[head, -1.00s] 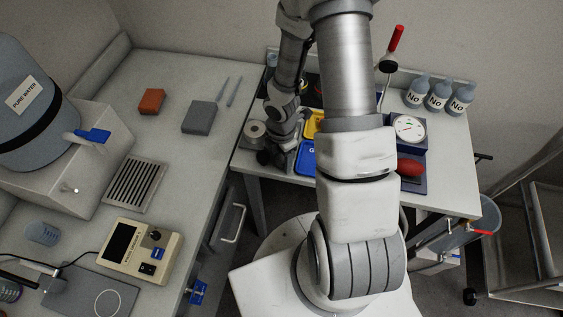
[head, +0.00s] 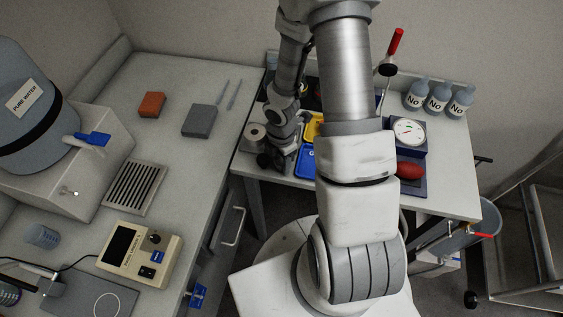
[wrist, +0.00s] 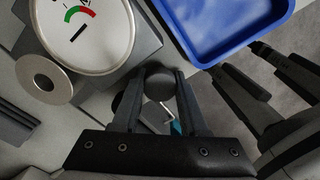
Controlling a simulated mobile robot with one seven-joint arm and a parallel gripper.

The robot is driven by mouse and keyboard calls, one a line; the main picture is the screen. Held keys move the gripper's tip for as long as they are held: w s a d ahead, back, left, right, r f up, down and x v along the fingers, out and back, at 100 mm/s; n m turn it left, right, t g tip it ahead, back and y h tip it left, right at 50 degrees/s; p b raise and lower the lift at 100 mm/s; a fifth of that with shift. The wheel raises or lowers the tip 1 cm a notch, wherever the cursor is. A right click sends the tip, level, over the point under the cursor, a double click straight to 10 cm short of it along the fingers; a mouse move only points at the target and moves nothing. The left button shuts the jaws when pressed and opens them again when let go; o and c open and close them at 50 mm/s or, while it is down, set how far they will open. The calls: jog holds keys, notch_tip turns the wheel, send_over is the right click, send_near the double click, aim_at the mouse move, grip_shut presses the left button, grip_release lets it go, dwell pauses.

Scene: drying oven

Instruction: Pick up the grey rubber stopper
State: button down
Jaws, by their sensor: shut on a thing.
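The grey rubber stopper (wrist: 158,84) shows in the wrist view as a dark grey round piece between the fingertips. My gripper (wrist: 160,88) is shut on it, with one finger on each side. In the head view my gripper (head: 270,160) is low over the left end of the back table, and the stopper cannot be made out there. Whether the stopper touches the surface below it is hard to tell.
A blue tray (wrist: 218,22) lies close to the fingertips at upper right. A round dial (wrist: 80,30) and a metal ring (wrist: 43,78) are at left. Dark finger-like parts (wrist: 250,90) stand at right. Labelled bottles (head: 438,98) stand farther right on the back table.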

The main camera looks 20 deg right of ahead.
notch_tip(320, 180, up, 4)
jog(key=shift+d+r+p, duration=0.15)
jog(key=shift+r+p, duration=0.1)
jog(key=shift+p, duration=0.4)
jog(key=s+d+r+p, duration=0.7)
jog(key=d+r, duration=0.2)
jog(key=r, duration=0.1)
jog(key=shift+f, duration=0.15)
dwell(0.3)
